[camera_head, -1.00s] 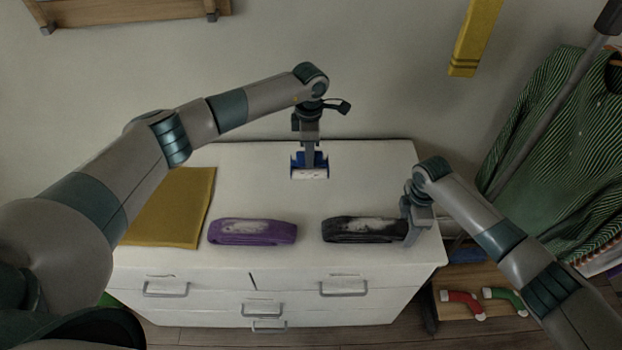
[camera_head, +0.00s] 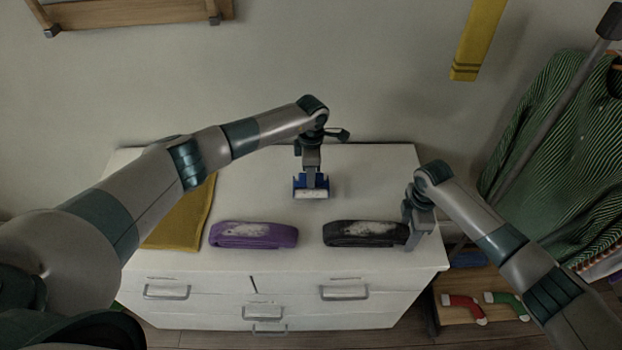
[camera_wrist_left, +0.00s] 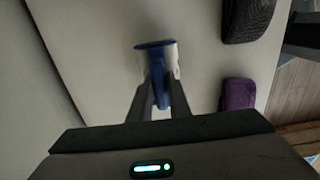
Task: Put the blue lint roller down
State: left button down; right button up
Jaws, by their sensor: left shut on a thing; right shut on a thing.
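The blue lint roller (camera_head: 311,183) with its white roll hangs below my left gripper (camera_head: 311,168), which is shut on it, over the back middle of the white dresser top (camera_head: 260,180). In the left wrist view the lint roller (camera_wrist_left: 160,68) sits between the fingers (camera_wrist_left: 161,95). Whether it touches the top is hard to tell. My right gripper (camera_head: 414,236) is shut on the right end of a folded black item (camera_head: 362,234) with pale lint on it, at the dresser's right front.
A folded purple item (camera_head: 253,235) with pale lint lies left of the black one. A yellow cloth (camera_head: 185,222) lies at the dresser's left. Red (camera_head: 463,307) and green (camera_head: 508,304) socks lie on a low shelf at the right. The dresser's back right is clear.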

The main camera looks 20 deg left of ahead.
pick_arm(q)
jog(key=shift+f, duration=0.75)
jog(key=c, duration=1.7)
grip_release()
jog(key=shift+f, duration=0.15)
jog(key=shift+o, duration=0.2)
notch_tip(320, 180, up, 12)
jog(key=shift+r, duration=0.15)
jog(key=shift+o, duration=0.4)
